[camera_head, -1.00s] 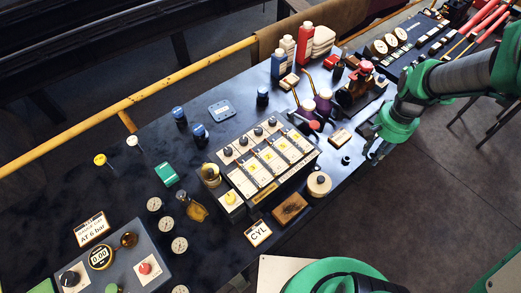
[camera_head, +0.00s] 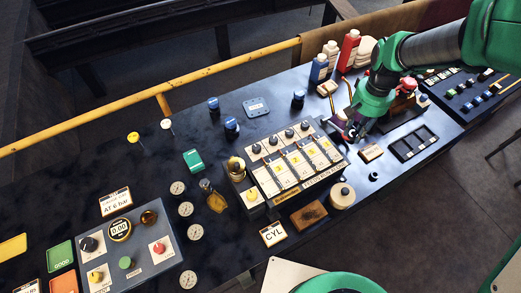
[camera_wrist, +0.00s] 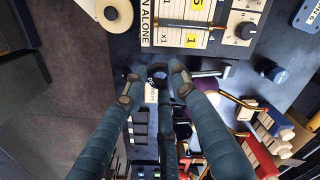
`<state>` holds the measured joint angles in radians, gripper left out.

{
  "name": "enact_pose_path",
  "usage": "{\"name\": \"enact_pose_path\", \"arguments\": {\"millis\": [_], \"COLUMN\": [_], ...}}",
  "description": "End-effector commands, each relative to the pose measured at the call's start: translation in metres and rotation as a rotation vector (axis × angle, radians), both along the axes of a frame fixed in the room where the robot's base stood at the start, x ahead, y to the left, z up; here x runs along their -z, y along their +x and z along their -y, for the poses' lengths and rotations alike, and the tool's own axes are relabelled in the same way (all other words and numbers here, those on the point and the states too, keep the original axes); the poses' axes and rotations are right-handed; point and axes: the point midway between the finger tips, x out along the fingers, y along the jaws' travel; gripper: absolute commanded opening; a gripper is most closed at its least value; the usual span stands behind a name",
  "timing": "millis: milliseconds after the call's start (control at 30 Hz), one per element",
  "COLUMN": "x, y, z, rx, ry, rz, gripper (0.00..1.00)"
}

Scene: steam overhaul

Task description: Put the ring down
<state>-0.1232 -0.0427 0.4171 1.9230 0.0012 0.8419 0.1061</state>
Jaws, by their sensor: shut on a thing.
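In the wrist view a small dark ring (camera_wrist: 160,70) with a pale paper tag (camera_wrist: 151,94) is at the fingertips of my gripper (camera_wrist: 155,86). The gripper is shut on the ring. In the head view my gripper (camera_head: 346,130) is low over the bench, just right of the grey block with numbered yellow-and-white panels (camera_head: 300,165). The ring cannot be made out there. Whether the ring touches the bench is unclear.
A dark compartmented tray (camera_head: 413,143) and a wooden tag (camera_head: 371,152) lie right of my gripper. A round cream pot (camera_head: 342,195) stands in front. Red and blue bottles (camera_head: 347,50) stand behind.

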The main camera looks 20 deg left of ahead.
Motion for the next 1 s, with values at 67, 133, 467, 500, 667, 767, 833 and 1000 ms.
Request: {"name": "enact_pose_path", "arguments": {"millis": [67, 133, 467, 500, 667, 767, 833, 1000], "x": [0.0, -0.001, -0.002, -0.002, -0.003, -0.003, -0.002, -0.002], "y": [0.007, 0.012, 0.024, 0.024, 0.022, 0.019, 0.015, 0.003], "z": [-0.024, -0.044, -0.143, -0.155, -0.205, -0.238, -0.26, -0.315], "rx": [-0.048, -0.087, -0.27, -0.293, -0.383, -0.438, -0.477, -0.572], "ry": [0.0, 0.0, 0.0, 0.0, 0.001, 0.001, 0.001, 0.002], "rz": [-0.001, -0.001, -0.001, -0.001, -0.001, 0.002, 0.001, 0.001], "gripper": [0.11, 0.11, 0.1, 0.1, 0.1, 0.1, 0.1, 0.1]}}
